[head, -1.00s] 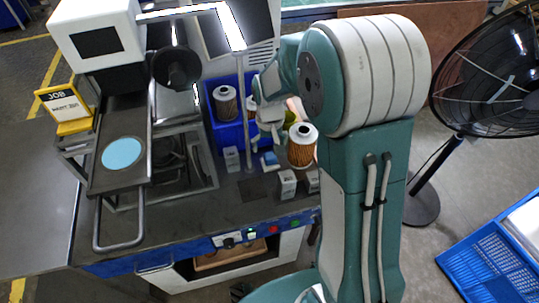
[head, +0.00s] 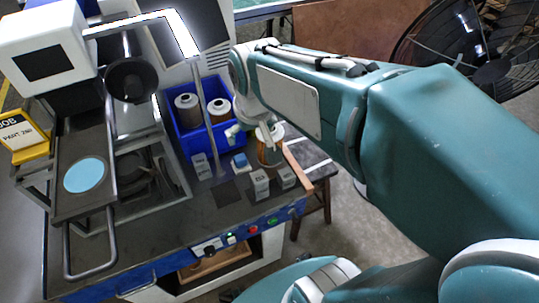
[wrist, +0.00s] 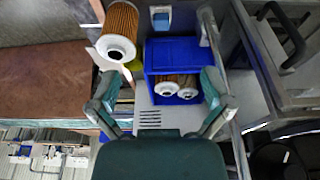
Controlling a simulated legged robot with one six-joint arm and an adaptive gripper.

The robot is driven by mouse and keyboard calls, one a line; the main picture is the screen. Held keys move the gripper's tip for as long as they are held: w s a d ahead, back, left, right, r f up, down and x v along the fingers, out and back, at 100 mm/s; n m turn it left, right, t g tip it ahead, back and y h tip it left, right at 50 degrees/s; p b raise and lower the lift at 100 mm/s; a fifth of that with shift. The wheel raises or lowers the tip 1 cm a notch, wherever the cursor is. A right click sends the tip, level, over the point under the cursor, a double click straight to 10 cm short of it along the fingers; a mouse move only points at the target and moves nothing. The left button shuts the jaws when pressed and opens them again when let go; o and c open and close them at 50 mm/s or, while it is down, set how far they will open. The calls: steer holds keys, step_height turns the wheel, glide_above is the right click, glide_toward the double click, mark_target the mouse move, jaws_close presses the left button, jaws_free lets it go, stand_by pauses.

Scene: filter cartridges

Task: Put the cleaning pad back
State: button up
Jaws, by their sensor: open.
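A small blue block that looks like the cleaning pad (head: 240,161) lies on the bench between small grey-white boxes. A blue patch at the top of the wrist view (wrist: 161,20) appears to be the same pad. A flat dark square (head: 228,194) lies on the bench in front of it. My gripper (head: 254,132) is above the bench, over the area behind the pad and close to a pleated filter cartridge in the picture. In the wrist view its fingers (wrist: 166,76) are spread wide with nothing held between them. The pad is apart from the fingers.
A blue crate (head: 190,143) holds two filter cartridges. Another cartridge (head: 268,155) stands right of the pad, partly hidden by my gripper. Small boxes (head: 259,184) stand near the front edge. A lamp post rises beside the crate. A machine tray with a light-blue disc (head: 84,175) is at left.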

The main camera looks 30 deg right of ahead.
steer(key=s+r+t, duration=0.2)
steer(key=s, duration=0.8)
steer(key=shift+t, duration=0.3)
steer(key=shift+r, duration=0.1)
stand_by(0.6)
